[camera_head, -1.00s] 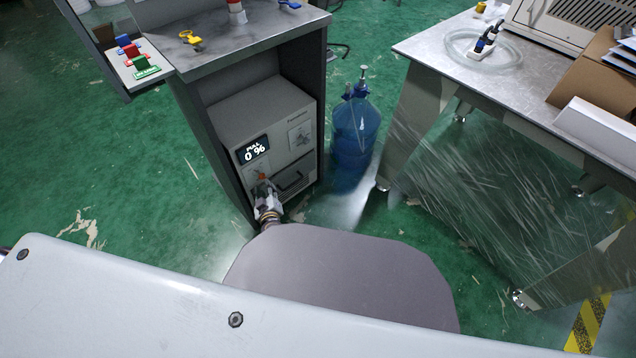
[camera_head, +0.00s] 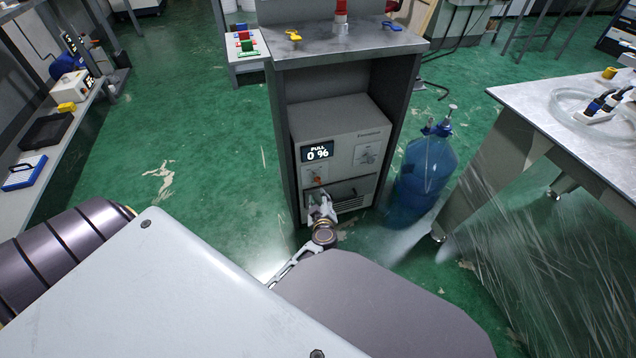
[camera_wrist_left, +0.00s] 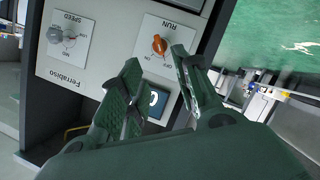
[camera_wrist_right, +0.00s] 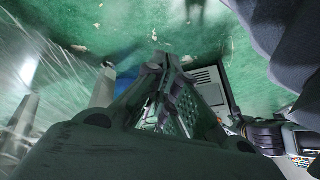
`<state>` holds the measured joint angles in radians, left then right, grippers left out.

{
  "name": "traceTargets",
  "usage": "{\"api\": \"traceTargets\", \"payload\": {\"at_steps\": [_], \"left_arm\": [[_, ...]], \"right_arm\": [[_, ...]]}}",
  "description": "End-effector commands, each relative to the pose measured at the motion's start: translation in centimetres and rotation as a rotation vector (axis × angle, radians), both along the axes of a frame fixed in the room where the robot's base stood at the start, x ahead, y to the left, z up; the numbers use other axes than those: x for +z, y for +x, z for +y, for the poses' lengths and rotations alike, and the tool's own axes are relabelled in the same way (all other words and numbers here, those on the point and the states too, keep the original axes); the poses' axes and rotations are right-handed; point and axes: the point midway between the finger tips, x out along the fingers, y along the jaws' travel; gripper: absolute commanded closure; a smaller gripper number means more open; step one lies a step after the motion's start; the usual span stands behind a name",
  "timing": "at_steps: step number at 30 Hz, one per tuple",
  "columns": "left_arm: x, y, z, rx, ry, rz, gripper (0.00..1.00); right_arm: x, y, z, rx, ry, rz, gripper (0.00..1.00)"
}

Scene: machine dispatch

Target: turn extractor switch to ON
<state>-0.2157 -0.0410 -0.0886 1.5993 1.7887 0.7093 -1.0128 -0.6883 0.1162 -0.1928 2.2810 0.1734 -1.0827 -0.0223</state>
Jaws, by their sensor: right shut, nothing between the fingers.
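In the left wrist view the orange switch (camera_wrist_left: 159,44) is on a white plate marked RUN, upside down. My left gripper (camera_head: 322,205) is in front of the panel, just below the switch. In its wrist view the left gripper (camera_wrist_left: 156,60) is open and empty, with the switch just beyond and between its fingertips; contact is not clear. My right gripper (camera_wrist_right: 162,62) is shut and empty, away from the switch.
A grey SPEED knob (camera_wrist_left: 56,35) is beside the switch plate. A blue bottle (camera_head: 426,170) stands right of the cabinet, and a metal table (camera_head: 530,110) is further right. A shelf (camera_head: 60,150) is at the left. Green floor is open left of the cabinet.

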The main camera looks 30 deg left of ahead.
Motion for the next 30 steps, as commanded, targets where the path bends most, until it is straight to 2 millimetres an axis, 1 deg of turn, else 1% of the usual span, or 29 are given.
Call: {"api": "traceTargets", "payload": {"at_steps": [5,11,26,30], "left_arm": [[-0.1,0.1,0.1,-0.001,0.0,-0.001,0.68],[-0.4,0.7,0.5,-0.001,0.001,0.0,0.68],[-1.9,4.2,3.1,-0.001,0.002,-0.001,0.68],[-2.3,5.2,3.7,-0.002,0.001,-0.001,0.68]], "right_arm": [[-0.2,0.0,0.0,-0.001,0.001,-0.001,1.0],[-1.0,0.1,0.1,-0.006,0.012,-0.011,1.0],[-5.4,0.1,0.9,-0.043,0.077,-0.071,1.0],[-5.9,0.2,1.0,-0.043,0.087,-0.082,1.0]]}}
